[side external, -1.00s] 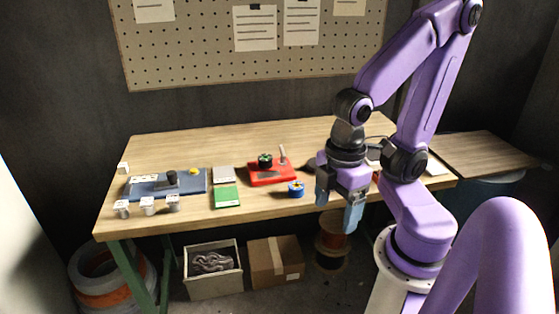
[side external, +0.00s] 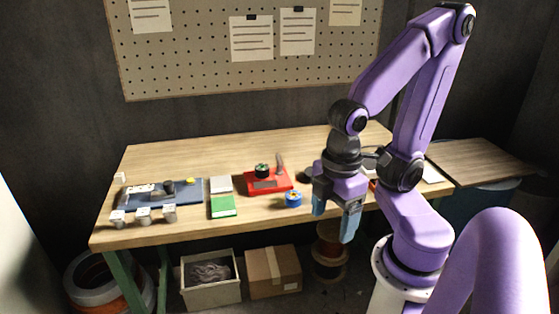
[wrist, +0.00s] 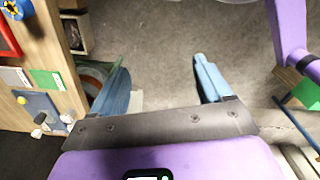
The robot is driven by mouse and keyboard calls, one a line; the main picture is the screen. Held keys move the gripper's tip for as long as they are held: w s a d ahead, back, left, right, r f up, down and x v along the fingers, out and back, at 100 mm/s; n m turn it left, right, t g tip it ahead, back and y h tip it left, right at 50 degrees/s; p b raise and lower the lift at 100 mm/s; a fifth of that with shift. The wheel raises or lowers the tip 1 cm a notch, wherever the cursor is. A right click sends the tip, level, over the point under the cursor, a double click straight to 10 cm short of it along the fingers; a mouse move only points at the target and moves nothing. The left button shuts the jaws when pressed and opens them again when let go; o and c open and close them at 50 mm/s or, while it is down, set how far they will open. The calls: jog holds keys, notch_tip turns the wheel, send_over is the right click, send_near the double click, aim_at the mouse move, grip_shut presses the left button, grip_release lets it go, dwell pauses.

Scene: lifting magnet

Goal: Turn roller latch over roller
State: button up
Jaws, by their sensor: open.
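A red base (side external: 283,187) sits on the table right of the middle, with a dark round piece (side external: 262,170) on top and a small upright lever (side external: 280,163) at its back. A blue-grey plate (side external: 187,197) lies at the left, carrying a dark knob (side external: 168,187), a yellow piece (side external: 191,181) and a pale fitting (side external: 140,190). Which of these parts are the roller and its latch is too small to tell. My gripper (side external: 334,215) hangs open and empty at the table's front edge, right of the red base. In the wrist view its fingers (wrist: 161,66) are apart above the floor.
A blue round part (side external: 293,199) stands between the red base and my gripper. A green block (side external: 223,206) and a grey block (side external: 221,184) lie left of the red base. Several small white-topped pieces (side external: 143,215) line the front left. A box (side external: 273,271) stands below.

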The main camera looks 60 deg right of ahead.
jog(key=shift+o, duration=0.4)
jog(key=o, duration=0.3)
jog(key=shift+o, duration=0.2)
jog(key=w+d+r+m, duration=0.15)
jog(key=w+d, duration=0.25)
jog(key=w, duration=0.8)
jog(key=w+d+r+m, duration=0.1)
jog(key=w+d+r, duration=0.2)
jog(key=w, duration=0.9)
jog(key=m, duration=0.2)
send_over(279, 160)
jog(key=f, duration=0.1)
notch_tip(279, 160, down, 17)
jog(key=shift+d+f, duration=0.1)
jog(key=shift+d, duration=0.05)
jog(key=c, duration=0.8)
